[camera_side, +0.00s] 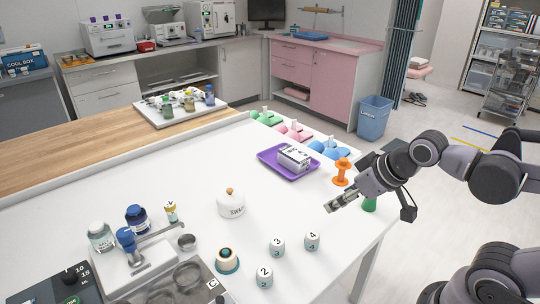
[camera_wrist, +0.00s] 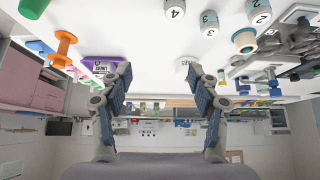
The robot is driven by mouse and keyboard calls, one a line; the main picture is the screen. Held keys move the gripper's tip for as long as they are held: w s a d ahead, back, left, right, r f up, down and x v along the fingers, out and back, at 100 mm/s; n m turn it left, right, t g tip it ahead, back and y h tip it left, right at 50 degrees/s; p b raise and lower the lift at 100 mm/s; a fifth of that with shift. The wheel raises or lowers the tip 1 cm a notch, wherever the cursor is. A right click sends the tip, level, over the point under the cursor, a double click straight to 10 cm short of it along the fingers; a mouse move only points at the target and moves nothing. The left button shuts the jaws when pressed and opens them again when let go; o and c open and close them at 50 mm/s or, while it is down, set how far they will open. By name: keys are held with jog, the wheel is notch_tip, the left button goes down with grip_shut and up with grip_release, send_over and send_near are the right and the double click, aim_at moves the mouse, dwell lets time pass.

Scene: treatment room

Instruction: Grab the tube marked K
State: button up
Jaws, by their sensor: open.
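I cannot read a K on anything in either view. Three small white cylinders with dark numbers stand on the white table: one marked 4 (camera_side: 312,241), one marked 3 (camera_side: 277,247) and one marked 2 (camera_side: 264,277). They show at the top of the wrist view, the 4 (camera_wrist: 174,9) nearest the middle. A small vial with a yellow top (camera_side: 171,211) stands at the left; its mark is too small to read. My gripper (camera_side: 332,207) is open and empty above the table's right part. Its two fingers stand wide apart in the wrist view (camera_wrist: 158,82).
An orange spool (camera_side: 341,172) and a green piece (camera_side: 370,205) stand near my gripper. A purple tray (camera_side: 266,158) holds a white box (camera_side: 294,158). A white swab jar (camera_side: 231,205) stands mid-table. Bottles and metal equipment crowd the left. A tray of bottles (camera_side: 150,113) stands farther back.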

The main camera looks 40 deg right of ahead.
jog(key=w+a+r+g, duration=0.1)
jog(key=w+a+r, duration=0.4)
jog(key=w, duration=0.4)
jog(key=m+g, duration=0.2)
send_over(170, 204)
jog(key=s, duration=0.4)
notch_tip(170, 204, down, 9)
jog(key=shift+h, duration=0.4)
jog(key=x, duration=0.4)
jog(key=shift+w+a+f, duration=0.1)
jog(key=shift+w+f, duration=0.05)
jog(key=shift+f, duration=0.15)
jog(key=shift+w+a+x, duration=0.15)
jog(key=shift+x, duration=1.15)
jog(key=shift+w+a+x, duration=0.1)
jog(key=shift+w+x, duration=0.1)
jog(key=shift+x, duration=1.15)
jog(key=shift+r, duration=0.15)
